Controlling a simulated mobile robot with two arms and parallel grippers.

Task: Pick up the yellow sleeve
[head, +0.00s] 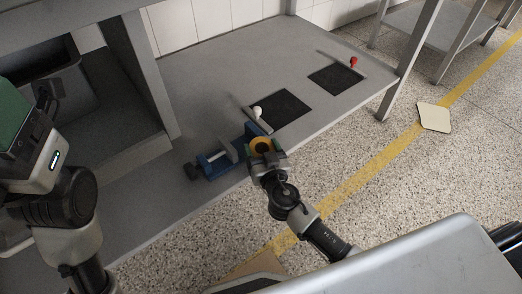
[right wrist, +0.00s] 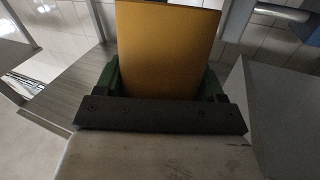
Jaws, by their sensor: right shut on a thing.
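The yellow sleeve (head: 261,145) shows in the head view as a small orange-yellow round piece at the front edge of the grey bench. In the right wrist view the yellow sleeve (right wrist: 167,50) is a broad orange-yellow face between the green finger pads. My right gripper (head: 262,156) is shut on it, beside a blue fixture (head: 215,164). I cannot tell whether the sleeve touches the fixture or the bench. My left arm is at the left edge of the head view, close to the camera; its fingertips cannot be made out.
Two black mats lie on the grey bench (head: 190,90), a nearer one (head: 281,109) and a farther one (head: 336,78). A white-knobbed piece (head: 257,112) and a red knob (head: 353,62) stand near them. A bench post is at right. A pale plate (head: 433,117) lies on the floor.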

